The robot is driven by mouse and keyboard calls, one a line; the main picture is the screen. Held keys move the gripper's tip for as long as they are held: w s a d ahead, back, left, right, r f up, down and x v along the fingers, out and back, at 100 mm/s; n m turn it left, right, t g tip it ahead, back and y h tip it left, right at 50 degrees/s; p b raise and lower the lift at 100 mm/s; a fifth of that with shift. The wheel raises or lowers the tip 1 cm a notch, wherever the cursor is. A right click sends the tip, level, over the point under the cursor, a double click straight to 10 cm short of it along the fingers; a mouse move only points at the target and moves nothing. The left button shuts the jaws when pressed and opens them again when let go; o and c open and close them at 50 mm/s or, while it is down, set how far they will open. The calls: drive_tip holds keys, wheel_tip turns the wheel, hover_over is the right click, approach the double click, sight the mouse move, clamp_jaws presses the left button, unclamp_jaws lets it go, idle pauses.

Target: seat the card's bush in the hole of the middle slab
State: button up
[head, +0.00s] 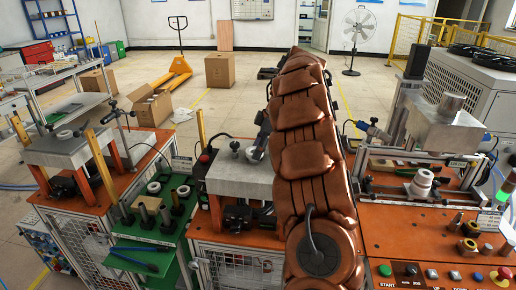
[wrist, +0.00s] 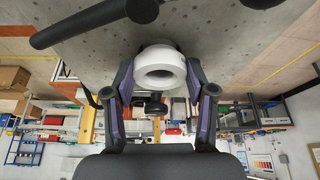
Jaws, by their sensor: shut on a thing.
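My gripper (wrist: 159,72) is shut on a white ring-shaped bush (wrist: 160,80), with one finger on each side in the wrist view. The bush's round opening faces the camera, and the grey speckled slab surface (wrist: 235,45) lies right by it. I cannot tell whether they touch. In the head view the middle slab (head: 232,182) stands on the orange bench, and my gripper (head: 256,150) is low over its top, partly covered by my arm. The held bush and the slab's hole cannot be made out there. A small card (head: 182,164) stands left of the middle slab.
A green stand (head: 165,240) holds white rings and dark posts. At right, a fixture (head: 423,183) holds a white part, beside a button panel (head: 440,275). Dark bars (wrist: 95,22) cross the slab.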

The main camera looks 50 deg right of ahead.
drive_tip(key=shift+f, duration=0.75)
idle(0.3)
drive_tip(key=o, duration=1.4)
drive_tip(key=shift+v, duration=6)
